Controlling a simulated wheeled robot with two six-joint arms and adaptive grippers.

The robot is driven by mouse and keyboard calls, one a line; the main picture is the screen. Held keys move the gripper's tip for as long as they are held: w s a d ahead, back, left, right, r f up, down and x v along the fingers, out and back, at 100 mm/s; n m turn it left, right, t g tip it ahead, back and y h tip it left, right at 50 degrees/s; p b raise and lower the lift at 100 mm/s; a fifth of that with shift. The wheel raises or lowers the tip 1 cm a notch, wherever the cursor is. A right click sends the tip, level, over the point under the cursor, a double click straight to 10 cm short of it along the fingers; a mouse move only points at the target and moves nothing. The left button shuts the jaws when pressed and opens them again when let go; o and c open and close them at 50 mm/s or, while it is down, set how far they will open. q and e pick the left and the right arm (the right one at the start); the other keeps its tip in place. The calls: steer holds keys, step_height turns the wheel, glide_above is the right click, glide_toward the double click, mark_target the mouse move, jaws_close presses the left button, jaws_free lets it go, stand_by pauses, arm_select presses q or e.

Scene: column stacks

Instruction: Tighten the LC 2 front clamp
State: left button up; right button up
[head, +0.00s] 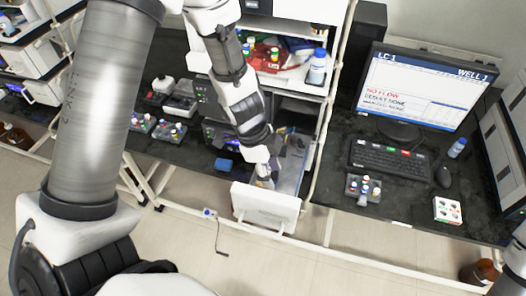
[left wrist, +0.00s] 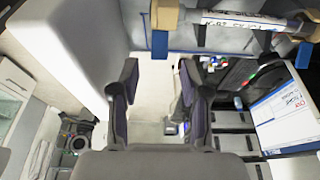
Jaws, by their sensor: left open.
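My left gripper (head: 268,181) reaches down in the head view, just behind a white panel (head: 265,208) at the bench's front edge. In the left wrist view its two dark fingers (left wrist: 158,70) are apart with nothing between them. A silver column (left wrist: 248,20) with a printed label, too small to read surely, lies across the top of that view. A tan end piece or clamp (left wrist: 164,28) sits at its left end, ahead of the fingers and apart from them. Another tan piece (left wrist: 306,42) is at its right end. Which one is the LC 2 front clamp I cannot tell.
A monitor (head: 420,88) labelled LC 1 shows "NO FLOW" on the right bench, with a keyboard (head: 388,158) and a vial rack (head: 363,189) below. A blue block (head: 224,164) lies left of my gripper. Open floor lies in front of the benches.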

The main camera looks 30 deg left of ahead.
arm_select(q)
steer(key=v, duration=0.8)
steer(key=shift+s, duration=0.1)
